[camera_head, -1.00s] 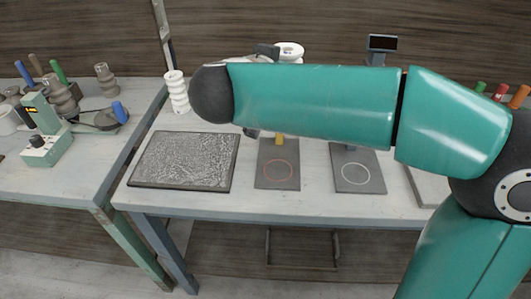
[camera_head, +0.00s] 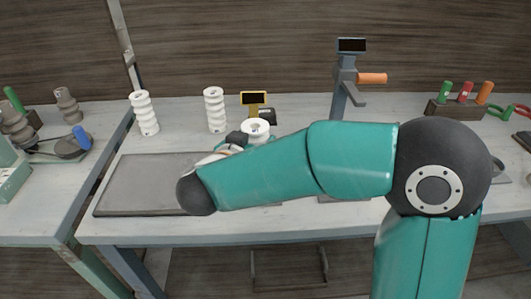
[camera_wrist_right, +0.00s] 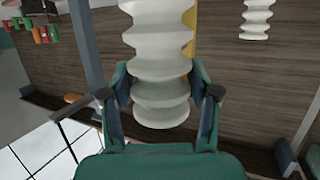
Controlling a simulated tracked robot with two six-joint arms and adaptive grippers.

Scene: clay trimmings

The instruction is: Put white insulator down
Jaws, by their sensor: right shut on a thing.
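A white ribbed insulator (camera_head: 256,127) is held by my right gripper (camera_head: 236,143), with its top showing above my arm. In the right wrist view, the held insulator (camera_wrist_right: 160,65) sits between both fingers of the right gripper (camera_wrist_right: 160,97). My arm hides its lower part in the head view, so I cannot tell whether it touches anything. Two more white insulators stand upright at the back of the table, one at the left (camera_head: 144,114) and one nearer the middle (camera_head: 214,110). My left gripper is not in view.
A flat grey tray (camera_head: 140,185) lies at the table's left front. A yellow-framed display (camera_head: 254,99) and a grey post with a screen (camera_head: 352,46) stand behind. A tool rack (camera_head: 460,110) is at the right. My arm covers much of the middle.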

